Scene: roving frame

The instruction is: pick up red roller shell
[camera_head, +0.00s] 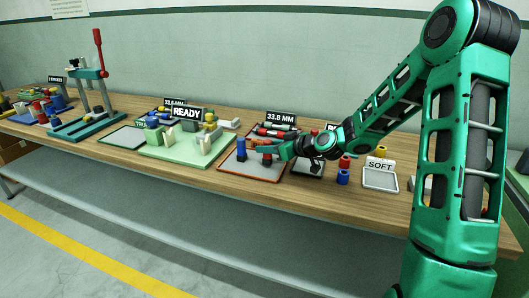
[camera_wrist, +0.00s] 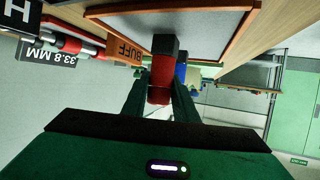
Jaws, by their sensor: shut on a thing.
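My gripper (camera_head: 272,152) is at the orange-rimmed tray near the middle of the bench. Its two fingers also show in the wrist view (camera_wrist: 160,98), shut on the red roller shell (camera_wrist: 162,70). The shell is red with a dark end, and that end points toward the tray surface. I cannot tell whether it touches the tray. In the head view, only a small part of the shell (camera_head: 267,158) shows below the fingers. A blue roller (camera_head: 241,147) stands upright left of the gripper; it shows just behind the shell in the wrist view (camera_wrist: 181,70).
The tray (camera_head: 238,173) bears a BUFF label (camera_wrist: 126,50). A green READY board (camera_head: 190,158) with blocks lies to its left. Behind are red rollers by a 33.8 MM sign (camera_head: 280,117). To the right are red and blue pieces (camera_head: 343,177) and a SOFT tray (camera_head: 380,180).

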